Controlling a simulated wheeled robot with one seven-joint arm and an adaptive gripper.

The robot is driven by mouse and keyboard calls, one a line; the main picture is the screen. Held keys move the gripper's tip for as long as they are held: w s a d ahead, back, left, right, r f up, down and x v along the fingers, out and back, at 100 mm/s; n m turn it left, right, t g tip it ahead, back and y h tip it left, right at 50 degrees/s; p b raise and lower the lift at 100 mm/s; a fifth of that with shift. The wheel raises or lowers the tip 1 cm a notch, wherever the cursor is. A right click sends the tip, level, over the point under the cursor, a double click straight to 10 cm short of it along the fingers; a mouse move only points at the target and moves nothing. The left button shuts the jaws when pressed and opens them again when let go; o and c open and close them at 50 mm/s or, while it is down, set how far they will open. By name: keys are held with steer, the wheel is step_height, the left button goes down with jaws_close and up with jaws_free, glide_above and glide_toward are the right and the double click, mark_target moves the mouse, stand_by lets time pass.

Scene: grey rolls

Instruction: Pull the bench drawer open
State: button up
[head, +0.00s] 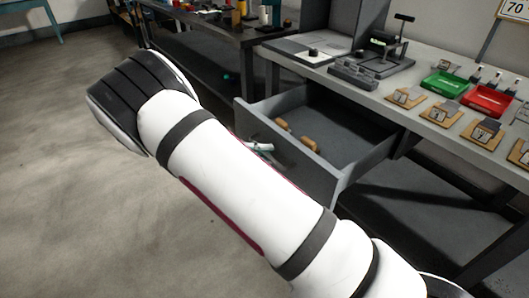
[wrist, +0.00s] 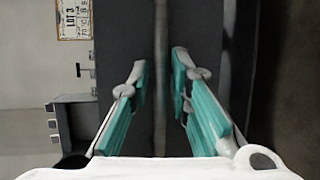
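The bench drawer (head: 290,160) stands well out from the bench in the head view, with its dark inside showing. Two tan objects (head: 282,124) lie in it. My white arm crosses in front of the drawer's left part and hides most of my gripper there. A small pale piece shows against the drawer front; I cannot tell whether it is a finger or the handle. In the wrist view my gripper (wrist: 160,62) is open, its teal pads apart. A grey upright bar (wrist: 160,110) runs between the pads, with a gap on each side.
Another cluttered bench stands behind at upper left. Bare floor (head: 70,180) lies to the left.

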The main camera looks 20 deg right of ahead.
steer(key=a+r, duration=0.2)
steer(key=a, duration=0.9)
steer(key=shift+w, duration=0.25)
steer(key=shift+a, duration=0.1)
steer(key=shift+r, duration=0.15)
steer(key=s+d+r+m+g+y, duration=0.1)
steer(key=s+d+r+g+y, duration=0.2)
steer(key=s+d+r+y, duration=1)
steer(key=s+r+t+y, duration=0.1)
steer(key=s+r+t, duration=0.1)
steer(key=s, duration=1.1)
steer(key=s+r+t+y, duration=0.2)
steer(key=s, duration=1.1)
step_height(320, 180, up, 26)
steer(key=t+p, duration=0.4)
steer(key=p, duration=2)
steer(key=shift+s+d+n, duration=0.15)
steer(key=shift+d+n, duration=0.15)
steer(key=shift+d, duration=0.1)
